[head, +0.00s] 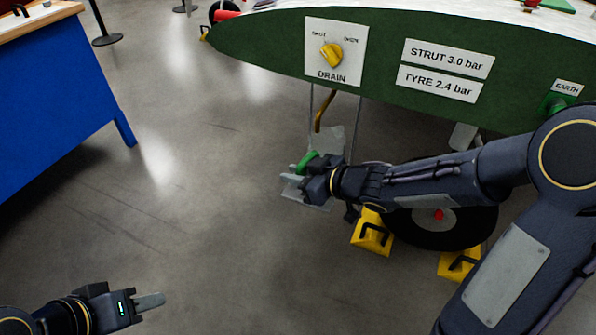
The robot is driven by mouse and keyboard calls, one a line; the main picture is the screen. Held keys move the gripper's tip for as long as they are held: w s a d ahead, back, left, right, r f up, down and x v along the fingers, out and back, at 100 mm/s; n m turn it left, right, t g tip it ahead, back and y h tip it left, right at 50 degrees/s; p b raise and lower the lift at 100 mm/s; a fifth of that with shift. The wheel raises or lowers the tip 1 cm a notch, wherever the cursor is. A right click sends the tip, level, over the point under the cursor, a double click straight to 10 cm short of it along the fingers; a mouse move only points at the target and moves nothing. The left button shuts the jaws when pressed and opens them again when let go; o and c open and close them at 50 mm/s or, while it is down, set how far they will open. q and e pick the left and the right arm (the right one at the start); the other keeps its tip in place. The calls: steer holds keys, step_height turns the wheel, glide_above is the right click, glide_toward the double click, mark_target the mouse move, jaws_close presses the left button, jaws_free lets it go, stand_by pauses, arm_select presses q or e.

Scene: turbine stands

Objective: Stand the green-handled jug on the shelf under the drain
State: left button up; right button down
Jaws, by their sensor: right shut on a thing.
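The green-handled jug (330,138) is pale and see-through, below the drain pipe (322,112). Its green handle (306,160) shows at my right gripper (292,184), which is shut on it. The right forearm and gripper hide much of the jug's lower part. The shelf (300,203) hangs on thin rods under the drain panel and shows only in part behind the gripper. I cannot tell whether the jug touches it. My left gripper (150,301) is low at the left, empty over the floor; its finger gap cannot be made out.
The green hull with a yellow DRAIN knob (331,55) spans the top right. A black wheel (450,225) with yellow chocks (372,234) stands behind and below my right arm. A blue bench (60,95) is at the left. The floor between is clear.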

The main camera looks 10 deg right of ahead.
steer(key=shift+d+f+b, duration=0.1)
steer(key=shift+f+b, duration=0.35)
steer(key=shift+f, duration=0.5)
steer(key=shift+w+d, duration=0.1)
steer(key=shift+d, duration=0.1)
steer(key=shift+f, duration=0.4)
steer(key=c, duration=1.1)
jaws_free()
steer(key=shift+o, duration=0.2)
